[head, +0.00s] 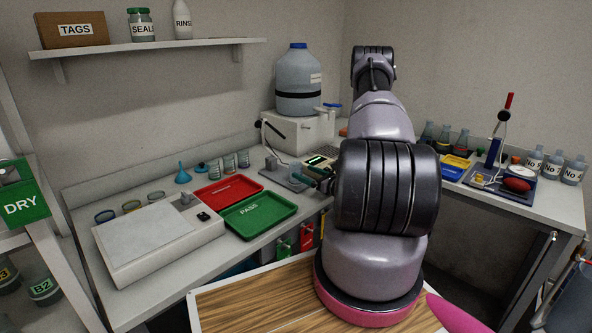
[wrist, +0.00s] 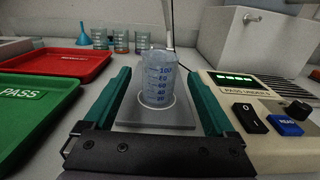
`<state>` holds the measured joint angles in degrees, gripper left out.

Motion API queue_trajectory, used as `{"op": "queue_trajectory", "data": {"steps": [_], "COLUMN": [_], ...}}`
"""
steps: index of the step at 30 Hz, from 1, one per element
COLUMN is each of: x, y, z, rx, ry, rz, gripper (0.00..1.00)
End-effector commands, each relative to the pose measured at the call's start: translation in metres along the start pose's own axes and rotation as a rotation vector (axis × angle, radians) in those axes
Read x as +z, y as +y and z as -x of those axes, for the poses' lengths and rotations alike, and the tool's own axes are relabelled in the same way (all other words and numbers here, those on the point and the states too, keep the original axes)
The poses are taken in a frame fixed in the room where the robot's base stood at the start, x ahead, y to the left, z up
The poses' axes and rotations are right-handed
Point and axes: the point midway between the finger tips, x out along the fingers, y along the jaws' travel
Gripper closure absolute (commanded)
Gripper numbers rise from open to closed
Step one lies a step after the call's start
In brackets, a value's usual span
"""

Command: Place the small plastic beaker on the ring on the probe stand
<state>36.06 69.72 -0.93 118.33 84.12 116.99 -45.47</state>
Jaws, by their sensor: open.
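In the wrist view a small clear beaker (wrist: 158,82) with blue graduations stands upright on the grey base plate of the probe stand (wrist: 128,116). A pale ring (wrist: 145,117) shows around the beaker's foot. The stand's thin probe or rod (wrist: 168,22) rises behind the beaker. My gripper (wrist: 158,76) is open, with one teal finger on each side of the beaker and a visible gap to both. In the head view my gripper (head: 322,179) is at the stand's base (head: 297,178), mostly behind my arm, and the beaker is hard to make out.
A meter with a green display (wrist: 237,78) stands close right of my gripper. Red (wrist: 62,64) and green (wrist: 28,108) trays lie to the left. Several beakers (wrist: 120,42) and a blue funnel (wrist: 83,36) stand behind. A large water container (head: 298,85) stands at the back.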

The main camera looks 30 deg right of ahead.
Motion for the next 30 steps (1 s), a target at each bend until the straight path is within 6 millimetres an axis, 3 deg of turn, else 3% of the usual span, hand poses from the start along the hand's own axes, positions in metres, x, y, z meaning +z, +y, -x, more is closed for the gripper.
{"op": "queue_trajectory", "data": {"steps": [6, 11, 14, 17, 23, 26, 30], "x": [0.000, 0.000, 0.011, 0.042, 0.141, 0.184, 0.233], "y": [-0.001, 0.000, 0.004, 0.021, 0.094, 0.136, 0.192], "z": [0.030, 0.036, 0.031, 0.017, -0.009, -0.008, 0.007], "rx": [-0.003, 0.001, 0.030, 0.126, 0.475, 0.652, 0.876], "ry": [0.000, -0.001, -0.007, -0.019, -0.025, -0.009, 0.031], "rz": [-0.002, 0.000, 0.013, 0.053, 0.217, 0.324, 0.498], "gripper": [0.10, 0.10, 0.10, 0.10, 0.10, 0.10, 0.10]}}
